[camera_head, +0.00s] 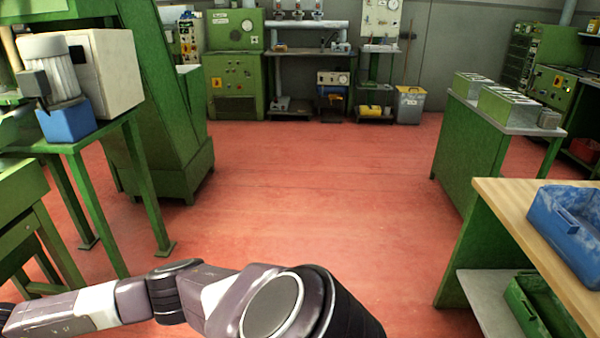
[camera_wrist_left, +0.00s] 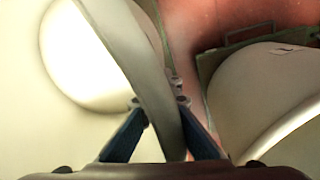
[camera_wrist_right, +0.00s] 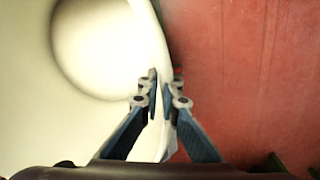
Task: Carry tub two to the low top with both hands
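A cream tub with a round hollow fills the left part of the left wrist view (camera_wrist_left: 60,120) and of the right wrist view (camera_wrist_right: 80,130); I see no label telling which tub it is. My left gripper (camera_wrist_left: 160,104) has its fingers on either side of the tub's wall, seemingly pinching it. My right gripper (camera_wrist_right: 165,82) likewise has its fingertips close together on the tub's wall at the rim. Neither gripper nor the tub shows in the head view, where only my left arm crosses the bottom. Which surface is the low top is unclear.
A second pale rounded container (camera_wrist_left: 265,95) stands close to the right of my left gripper. In the head view, a wooden-topped bench (camera_head: 500,205) with a blue bin (camera_head: 568,225) is at right. A green machine table (camera_head: 75,145) is at left. Red floor (camera_head: 300,190) lies clear between.

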